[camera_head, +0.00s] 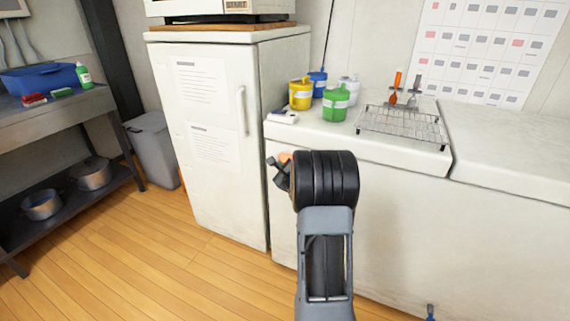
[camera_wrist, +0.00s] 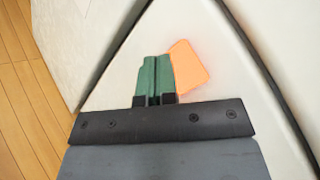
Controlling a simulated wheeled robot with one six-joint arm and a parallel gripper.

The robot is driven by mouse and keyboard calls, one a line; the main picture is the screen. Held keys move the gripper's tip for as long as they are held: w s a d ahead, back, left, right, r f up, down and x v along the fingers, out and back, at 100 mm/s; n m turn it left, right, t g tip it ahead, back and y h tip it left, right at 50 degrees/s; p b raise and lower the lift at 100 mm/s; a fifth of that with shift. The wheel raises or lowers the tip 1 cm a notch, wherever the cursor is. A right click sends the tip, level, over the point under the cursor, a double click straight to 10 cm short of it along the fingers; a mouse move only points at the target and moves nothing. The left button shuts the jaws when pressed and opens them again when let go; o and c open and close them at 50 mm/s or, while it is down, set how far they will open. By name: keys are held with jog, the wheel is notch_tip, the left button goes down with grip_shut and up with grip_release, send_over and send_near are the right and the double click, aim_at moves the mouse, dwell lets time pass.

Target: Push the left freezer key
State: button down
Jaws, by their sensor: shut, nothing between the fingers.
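An orange square key (camera_wrist: 189,66) sits on the white front of the left chest freezer (camera_wrist: 130,85) in the wrist view. In the head view only a bit of the orange key (camera_head: 285,157) shows, beside my arm, on the left freezer (camera_head: 350,150). My gripper (camera_wrist: 154,62) has its two green fingers shut together and empty. Its tips lie just left of the key in the wrist view, by its left edge. I cannot tell whether they touch the key or the freezer front. In the head view my gripper (camera_head: 274,165) is partly hidden behind my wrist.
A white upright fridge (camera_head: 210,130) stands close on the left. On the freezer lid are yellow (camera_head: 301,94), green (camera_head: 336,102) and other pots, and a wire rack (camera_head: 402,125). A second freezer (camera_head: 515,150) adjoins on the right. Wooden floor lies open at front left.

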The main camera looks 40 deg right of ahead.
jog(key=shift+w+d, duration=0.1)
jog(key=shift+d, duration=0.05)
dwell(0.6)
jog(key=shift+w+d, duration=0.2)
jog(key=shift+d, duration=0.05)
jog(key=shift+d+p, duration=0.2)
jog(key=shift+p, duration=0.2)
dwell(0.4)
jog(key=shift+a, duration=0.1)
jog(key=shift+s+a, duration=0.25)
jog(key=shift+a, duration=0.25)
jog(key=shift+s+a, duration=0.45)
jog(key=shift+a, duration=0.45)
jog(key=shift+s+a, duration=0.5)
jog(key=shift+a, duration=0.35)
jog(key=shift+s+a, duration=0.45)
jog(key=shift+a, duration=0.45)
